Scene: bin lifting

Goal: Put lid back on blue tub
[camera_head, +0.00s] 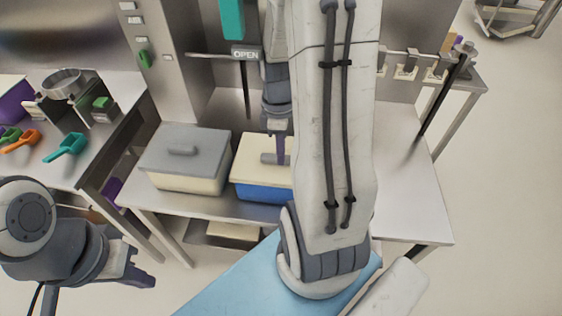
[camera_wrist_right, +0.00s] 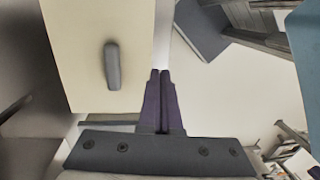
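The blue tub (camera_head: 264,194) stands on the metal table in the middle of the head view, partly hidden by my right arm. A cream lid (camera_head: 246,158) with a grey handle lies over its top; I cannot tell whether it is fully seated. The right wrist view shows the cream lid (camera_wrist_right: 75,85) and its grey handle (camera_wrist_right: 112,66) close up. My right gripper (camera_wrist_right: 161,72) has its fingers together beside the lid's edge, apart from the handle. My left gripper (camera_head: 145,272) is at the lower left, away from the tubs; its opening is unclear.
A cream tub with a grey lid (camera_head: 183,155) stands close to the left of the blue tub. A side counter (camera_head: 50,165) at the left holds coloured scoops (camera_head: 66,147). The table's right side (camera_head: 405,195) is clear.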

